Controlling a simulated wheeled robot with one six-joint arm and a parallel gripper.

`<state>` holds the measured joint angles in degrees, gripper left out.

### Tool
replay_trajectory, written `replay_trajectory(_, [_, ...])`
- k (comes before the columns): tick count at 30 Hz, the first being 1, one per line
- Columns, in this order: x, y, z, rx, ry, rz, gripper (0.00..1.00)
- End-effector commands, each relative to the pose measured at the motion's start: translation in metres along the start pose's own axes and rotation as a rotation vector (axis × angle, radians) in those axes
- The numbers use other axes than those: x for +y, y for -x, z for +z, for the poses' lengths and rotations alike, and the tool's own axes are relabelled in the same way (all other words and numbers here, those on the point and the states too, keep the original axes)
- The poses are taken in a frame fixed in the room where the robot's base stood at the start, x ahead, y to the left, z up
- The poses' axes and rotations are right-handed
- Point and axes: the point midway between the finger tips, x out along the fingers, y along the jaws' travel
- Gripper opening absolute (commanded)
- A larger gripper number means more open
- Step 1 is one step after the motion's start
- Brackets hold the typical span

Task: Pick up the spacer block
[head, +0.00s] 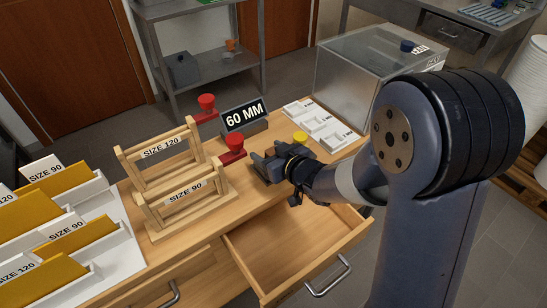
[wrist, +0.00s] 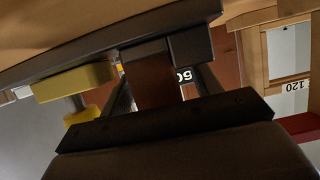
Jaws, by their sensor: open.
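My gripper (head: 268,163) is low over the wooden bench, right of the red-knobbed pieces, with its jaws apart. In the wrist view my gripper (wrist: 168,52) points at a long dark slab across the picture, close to the fingertips. I cannot tell whether this slab is the spacer block, nor whether the fingers touch it. No other thing can be clearly read as the spacer block. A yellow piece (head: 300,138) stands just behind the gripper; it also shows at left in the wrist view (wrist: 75,80).
Two wooden racks (head: 165,150) (head: 185,195) stand left of the gripper. Red-knobbed pieces (head: 235,145) and a "60 MM" sign (head: 245,115) stand behind it. White trays (head: 318,120) and a clear case (head: 375,65) are at back right. An open drawer (head: 300,245) juts out in front.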

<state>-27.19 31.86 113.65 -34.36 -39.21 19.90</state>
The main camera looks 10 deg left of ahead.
Motion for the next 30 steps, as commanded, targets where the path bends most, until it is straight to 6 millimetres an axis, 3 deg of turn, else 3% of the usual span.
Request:
replay_trajectory(4, [0.0000,0.0003,0.0000,0.000,0.000,0.000,0.59])
replay_trajectory(21, [0.0000,0.0005,0.0000,0.000,0.000,0.000,0.13])
replay_trajectory(30, [0.0000,0.0023,-0.0056,0.002,0.000,0.000,0.12])
